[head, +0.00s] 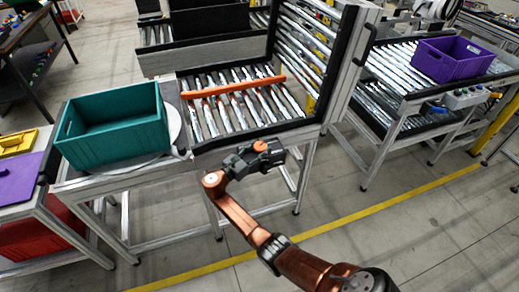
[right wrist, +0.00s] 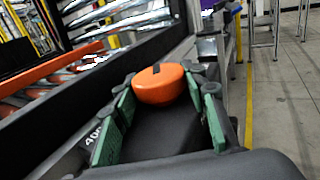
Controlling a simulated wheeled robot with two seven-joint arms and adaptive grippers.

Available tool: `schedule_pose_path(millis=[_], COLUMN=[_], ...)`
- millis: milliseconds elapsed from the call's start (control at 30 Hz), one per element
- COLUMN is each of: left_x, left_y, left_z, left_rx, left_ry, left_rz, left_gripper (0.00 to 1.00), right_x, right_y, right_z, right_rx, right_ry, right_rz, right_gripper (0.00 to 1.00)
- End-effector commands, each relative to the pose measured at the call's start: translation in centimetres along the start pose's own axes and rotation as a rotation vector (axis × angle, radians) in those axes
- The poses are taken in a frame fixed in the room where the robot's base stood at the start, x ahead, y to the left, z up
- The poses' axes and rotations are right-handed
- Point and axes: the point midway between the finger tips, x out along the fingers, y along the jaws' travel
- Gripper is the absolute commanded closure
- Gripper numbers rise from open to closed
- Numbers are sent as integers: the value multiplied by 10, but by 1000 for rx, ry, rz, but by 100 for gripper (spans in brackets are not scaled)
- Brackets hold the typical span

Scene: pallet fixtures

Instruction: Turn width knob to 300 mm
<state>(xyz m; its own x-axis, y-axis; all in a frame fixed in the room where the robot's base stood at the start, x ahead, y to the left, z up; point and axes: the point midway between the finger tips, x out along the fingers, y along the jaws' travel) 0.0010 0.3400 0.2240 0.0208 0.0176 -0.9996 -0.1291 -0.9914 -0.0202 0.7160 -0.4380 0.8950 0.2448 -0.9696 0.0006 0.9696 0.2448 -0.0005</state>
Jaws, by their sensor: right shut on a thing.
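The orange width knob (right wrist: 160,86) sits between the green-padded fingers of my right gripper (right wrist: 163,92) in the right wrist view. The gripper is shut on it. The knob's top carries a dark line. A dial label reading about "400" (right wrist: 93,134) shows left of the fingers; the rest of the scale is hidden. In the head view, my right gripper (head: 262,153) is at the front edge of the roller conveyor, with the orange knob (head: 260,145) at its jaws. An orange guide bar (head: 235,87) lies across the rollers. My left gripper is not in view.
A teal crate (head: 115,135) stands on a round plate left of the conveyor (head: 250,107). A purple crate (head: 450,62) sits on another conveyor at the right. Purple and yellow items lie on a table at far left. The floor in front is clear.

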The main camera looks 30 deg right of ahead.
Motion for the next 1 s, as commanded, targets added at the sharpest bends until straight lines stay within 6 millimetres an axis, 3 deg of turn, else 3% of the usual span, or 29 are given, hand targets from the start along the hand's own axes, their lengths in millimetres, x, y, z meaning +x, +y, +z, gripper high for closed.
schedule_pose_path(millis=[267, 300, 533, 833, 1000], left_x=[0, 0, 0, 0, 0], left_y=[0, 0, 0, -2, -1], left_z=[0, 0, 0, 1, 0], left_rx=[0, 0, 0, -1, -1], left_ry=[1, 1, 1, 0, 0], left_rz=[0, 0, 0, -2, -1], left_gripper=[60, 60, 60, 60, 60], right_x=[2, 2, 1, -1, -20], right_y=[0, 0, 0, 0, 1], right_z=[3, 3, 1, 0, 0], right_rx=[3, 3, 1, 1, 1], right_ry=[-3, -3, -1, 0, 2], right_rz=[0, 0, 0, 1, 3], right_gripper=[84, 57, 42, 42, 42])
